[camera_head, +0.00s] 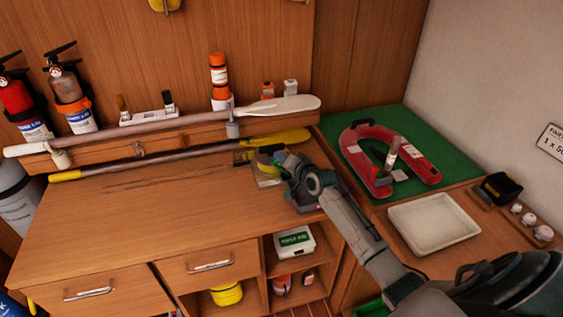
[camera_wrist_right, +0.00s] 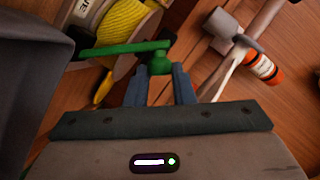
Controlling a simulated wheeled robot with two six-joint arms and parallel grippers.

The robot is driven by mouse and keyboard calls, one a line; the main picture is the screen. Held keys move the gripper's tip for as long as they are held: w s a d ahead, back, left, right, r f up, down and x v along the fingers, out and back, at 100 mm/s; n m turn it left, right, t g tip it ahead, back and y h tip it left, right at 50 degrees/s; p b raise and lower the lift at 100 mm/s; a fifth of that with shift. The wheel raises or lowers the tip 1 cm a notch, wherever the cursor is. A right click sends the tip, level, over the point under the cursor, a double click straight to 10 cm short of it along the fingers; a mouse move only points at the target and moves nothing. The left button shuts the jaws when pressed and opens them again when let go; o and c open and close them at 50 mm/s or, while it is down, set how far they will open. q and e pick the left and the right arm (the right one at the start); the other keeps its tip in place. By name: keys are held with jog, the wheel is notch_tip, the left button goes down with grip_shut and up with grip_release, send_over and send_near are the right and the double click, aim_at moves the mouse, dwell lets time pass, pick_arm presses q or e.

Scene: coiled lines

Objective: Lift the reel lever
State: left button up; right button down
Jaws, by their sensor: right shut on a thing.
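The reel (camera_head: 262,162) stands at the back right of the wooden bench, mostly hidden behind my right gripper (camera_head: 285,166) in the head view. In the wrist view the reel (camera_wrist_right: 127,30) shows at the upper left, with yellow line wound between tan flanges. Its green lever (camera_wrist_right: 118,48) lies across the front and ends in a green knob at the right. My right gripper (camera_wrist_right: 160,76) is shut on the knob end of the lever. My left gripper is in neither view.
Two paddles lie along the back of the bench, the white-bladed one (camera_head: 281,107) above the yellow-bladed one (camera_head: 272,140). A red horseshoe-shaped float (camera_head: 366,173) lies on a green mat (camera_head: 449,162) at the right. A white tray (camera_head: 434,224) sits beside my right arm. The bench's left part is clear.

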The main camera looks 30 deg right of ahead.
jog(key=shift+f, duration=0.1)
jog(key=c, duration=1.2)
grip_release()
jog(key=shift+c, duration=0.2)
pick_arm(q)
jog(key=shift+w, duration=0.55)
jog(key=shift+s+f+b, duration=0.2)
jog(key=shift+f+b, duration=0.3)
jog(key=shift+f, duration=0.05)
pick_arm(e)
jog(key=v, duration=1)
jog(key=shift+s, duration=0.4)
jog(key=shift+d, duration=0.1)
